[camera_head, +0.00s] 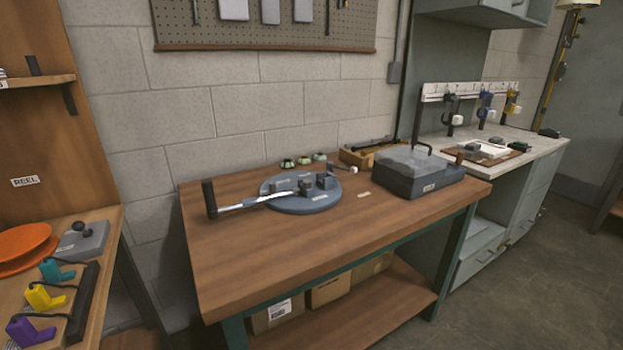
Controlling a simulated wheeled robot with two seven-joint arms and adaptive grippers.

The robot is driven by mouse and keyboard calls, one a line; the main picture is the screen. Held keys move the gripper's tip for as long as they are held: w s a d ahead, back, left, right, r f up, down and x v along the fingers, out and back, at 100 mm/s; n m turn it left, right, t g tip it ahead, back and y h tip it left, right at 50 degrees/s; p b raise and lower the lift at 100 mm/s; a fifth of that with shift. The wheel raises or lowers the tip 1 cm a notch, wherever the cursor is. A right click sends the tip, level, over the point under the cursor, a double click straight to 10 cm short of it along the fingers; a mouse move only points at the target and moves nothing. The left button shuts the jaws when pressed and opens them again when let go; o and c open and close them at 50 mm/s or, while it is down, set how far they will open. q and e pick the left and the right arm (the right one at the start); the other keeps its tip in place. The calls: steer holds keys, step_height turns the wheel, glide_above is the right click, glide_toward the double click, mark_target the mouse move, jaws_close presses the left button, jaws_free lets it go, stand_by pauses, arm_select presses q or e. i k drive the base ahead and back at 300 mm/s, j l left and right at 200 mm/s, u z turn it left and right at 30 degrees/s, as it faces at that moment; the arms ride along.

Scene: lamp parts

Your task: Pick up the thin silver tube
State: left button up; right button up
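A thin, silver, slightly curved bar or tube (250,202) is on the left part of the wooden workbench (300,250). Its right end reaches over a round blue-grey plate (318,203) that carries several dark blocks. Its left end meets an upright black handle (209,198) near the bench's left edge. I cannot tell whether the silver piece is loose or joined to the handle and plate. Neither of my grippers is in view.
A grey box with a clear lid (410,175) stands on the bench's right side, with a small wooden tray (357,157) behind. The bench front is clear. Left, a shelf holds orange discs (22,243) and coloured pieces (45,297). Right is a white-topped counter (545,150).

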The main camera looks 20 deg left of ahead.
mark_target(388, 138)
steer(key=i+l, duration=0.15)
steer(key=l, duration=0.2)
steer(key=i+l, duration=0.1)
steer(key=l, duration=0.3)
steer(key=i+l, duration=0.15)
steer(key=l, duration=0.2)
steer(key=i+l+z, duration=0.1)
steer(key=l, duration=0.3)
steer(key=i+l, duration=0.15)
steer(key=l, duration=0.2)
steer(key=i+l, duration=0.15)
steer(key=l, duration=0.2)
steer(key=i+l, duration=0.1)
steer(key=l, duration=0.3)
steer(key=z, duration=0.05)
